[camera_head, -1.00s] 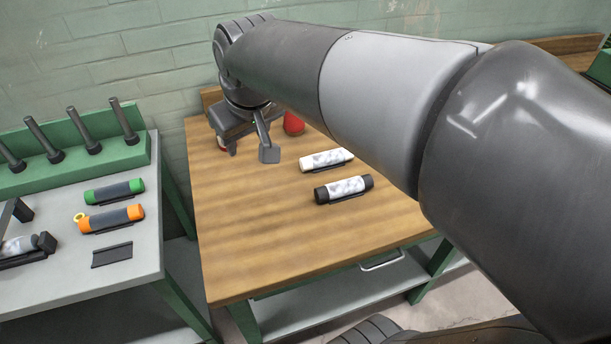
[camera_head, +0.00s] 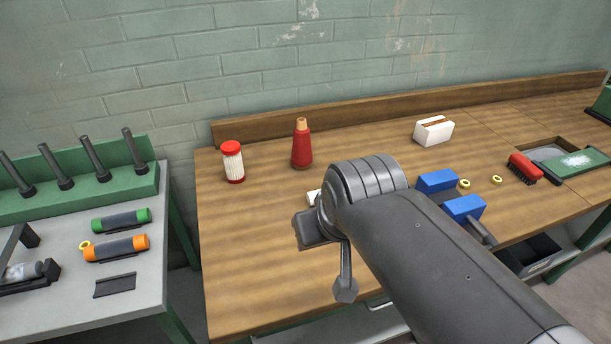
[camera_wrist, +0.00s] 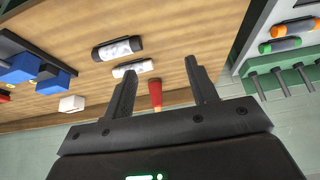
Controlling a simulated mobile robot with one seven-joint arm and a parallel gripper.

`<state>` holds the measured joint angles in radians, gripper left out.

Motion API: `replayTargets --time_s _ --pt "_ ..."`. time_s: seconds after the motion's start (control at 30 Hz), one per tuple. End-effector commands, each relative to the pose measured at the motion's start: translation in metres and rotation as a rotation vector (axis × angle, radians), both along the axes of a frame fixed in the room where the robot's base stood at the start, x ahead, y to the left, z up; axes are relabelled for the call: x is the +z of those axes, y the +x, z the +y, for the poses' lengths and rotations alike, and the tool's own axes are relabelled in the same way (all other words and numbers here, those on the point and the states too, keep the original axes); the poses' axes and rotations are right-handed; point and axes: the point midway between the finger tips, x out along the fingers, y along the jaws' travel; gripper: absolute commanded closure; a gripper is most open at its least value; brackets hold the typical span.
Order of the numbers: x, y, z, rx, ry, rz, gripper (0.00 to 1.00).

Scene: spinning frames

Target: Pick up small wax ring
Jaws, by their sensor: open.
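Small yellow wax rings lie on the wooden bench (camera_head: 250,265): one ring (camera_head: 464,184) is beside the blue blocks, and another ring (camera_head: 497,180) is farther right. A third yellow ring (camera_head: 85,245) sits at the left end of an orange tube on the grey side table. I cannot tell their sizes apart well. My gripper (camera_head: 327,262) is open and empty above the bench, left of the two bench rings and apart from them. In the wrist view my gripper (camera_wrist: 160,68) shows two spread fingers with nothing gripped between them.
A red cone spool (camera_head: 301,147), a red-capped jar (camera_head: 233,163) and a white box (camera_head: 433,130) stand at the back. Blue blocks (camera_head: 463,209) and a red brush (camera_head: 524,168) are at the right. The wrist view shows a black-ended tube (camera_wrist: 117,48).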

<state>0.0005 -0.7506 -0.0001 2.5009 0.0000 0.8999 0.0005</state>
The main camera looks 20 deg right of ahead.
Motion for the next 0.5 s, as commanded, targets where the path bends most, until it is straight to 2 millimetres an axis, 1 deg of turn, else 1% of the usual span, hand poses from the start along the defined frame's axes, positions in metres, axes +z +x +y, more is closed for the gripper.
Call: replayTargets --time_s 0.17,0.27,0.37,0.47,0.5 --pt "0.0 0.0 0.0 0.001 0.0 0.0 0.47" --pt "0.005 0.001 0.0 0.001 0.0 -0.002 0.47" --pt "0.025 0.001 0.0 0.001 0.0 -0.005 0.47" --pt "0.057 0.001 0.0 0.001 0.0 -0.006 0.47" --pt "0.055 0.009 -0.004 -0.06 0.042 0.015 0.47"
